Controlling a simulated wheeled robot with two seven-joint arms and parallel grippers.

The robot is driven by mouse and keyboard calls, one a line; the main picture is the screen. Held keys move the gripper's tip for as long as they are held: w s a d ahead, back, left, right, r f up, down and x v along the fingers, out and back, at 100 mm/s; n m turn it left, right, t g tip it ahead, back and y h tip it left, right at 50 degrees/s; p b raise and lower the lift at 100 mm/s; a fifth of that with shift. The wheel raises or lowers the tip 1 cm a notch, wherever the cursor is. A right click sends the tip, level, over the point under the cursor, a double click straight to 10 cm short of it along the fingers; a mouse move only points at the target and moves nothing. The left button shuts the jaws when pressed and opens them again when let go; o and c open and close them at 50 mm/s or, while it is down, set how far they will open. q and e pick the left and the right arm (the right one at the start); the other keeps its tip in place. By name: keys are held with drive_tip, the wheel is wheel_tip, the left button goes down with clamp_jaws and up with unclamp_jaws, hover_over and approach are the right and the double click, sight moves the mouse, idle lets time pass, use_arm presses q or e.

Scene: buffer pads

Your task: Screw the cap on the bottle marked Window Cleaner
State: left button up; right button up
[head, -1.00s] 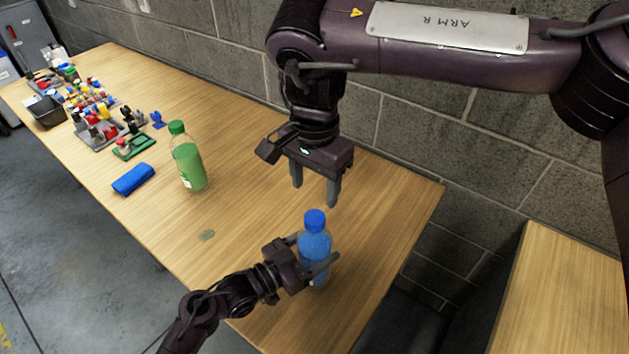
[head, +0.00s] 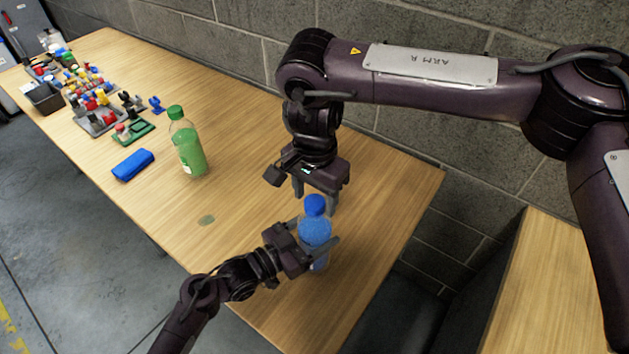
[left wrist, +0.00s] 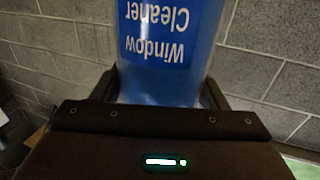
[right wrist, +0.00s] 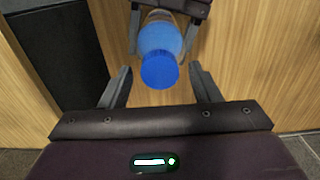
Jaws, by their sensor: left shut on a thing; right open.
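The bottle (head: 315,231) of blue liquid stands upright near the right end of the table. Its label in the left wrist view (left wrist: 158,40) reads Window Cleaner, upside down. A blue cap (head: 316,205) sits on its neck; how tightly it is screwed cannot be told. My left gripper (head: 318,247) is shut around the bottle's body. In the right wrist view the cap (right wrist: 160,70) lies ahead between the open fingers, apart from both.
A green bottle (head: 188,150) stands to the left, with a blue cloth-like item (head: 132,165) beside it. Trays of small coloured parts (head: 98,115) and a dark bin (head: 46,98) fill the far left. A block wall (head: 240,50) runs behind the table.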

drive_tip(key=shift+f, duration=0.3)
